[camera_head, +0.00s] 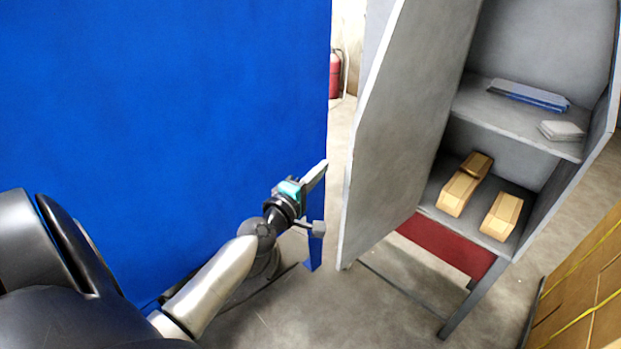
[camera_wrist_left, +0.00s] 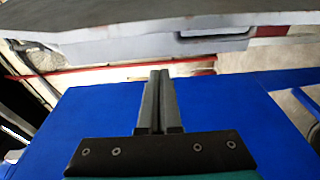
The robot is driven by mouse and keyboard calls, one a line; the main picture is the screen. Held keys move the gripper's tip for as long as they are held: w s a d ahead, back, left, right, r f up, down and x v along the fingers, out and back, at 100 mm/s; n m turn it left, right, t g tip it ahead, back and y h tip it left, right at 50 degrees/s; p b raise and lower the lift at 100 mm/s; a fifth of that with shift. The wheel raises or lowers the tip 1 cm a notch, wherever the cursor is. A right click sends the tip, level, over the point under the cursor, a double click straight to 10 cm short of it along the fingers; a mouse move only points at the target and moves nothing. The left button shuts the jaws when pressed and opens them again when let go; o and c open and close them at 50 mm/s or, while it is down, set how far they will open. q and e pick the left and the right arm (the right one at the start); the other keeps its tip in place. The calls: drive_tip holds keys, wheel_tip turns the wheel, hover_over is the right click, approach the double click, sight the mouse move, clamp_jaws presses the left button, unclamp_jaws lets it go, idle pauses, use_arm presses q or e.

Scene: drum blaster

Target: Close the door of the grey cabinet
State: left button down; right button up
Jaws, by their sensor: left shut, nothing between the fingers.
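The grey cabinet (camera_head: 515,138) stands at the right of the head view with its inside showing. Its grey door (camera_head: 400,120) stands wide open on the cabinet's left side, swung out towards me. My left gripper (camera_head: 318,172) is shut and empty, a little to the left of the door's free edge, with a gap in the picture between them. In the left wrist view the shut fingers (camera_wrist_left: 157,95) point at a grey panel (camera_wrist_left: 200,40) across the top, probably the door. My right gripper is not in view.
A large blue panel (camera_head: 160,110) fills the left side, close to my left arm. The cabinet holds cardboard boxes (camera_head: 460,190), a blue item (camera_head: 530,96) and a white stack (camera_head: 561,131). A red extinguisher (camera_head: 335,75) is behind.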

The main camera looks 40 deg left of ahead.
use_arm(q)
drive_tip(key=w+d, duration=0.1)
drive_tip(key=w+d+p, duration=0.1)
drive_tip(key=d, duration=0.1)
drive_tip(key=shift+d+p, duration=0.3)
drive_tip(key=shift+d, duration=0.1)
idle(0.4)
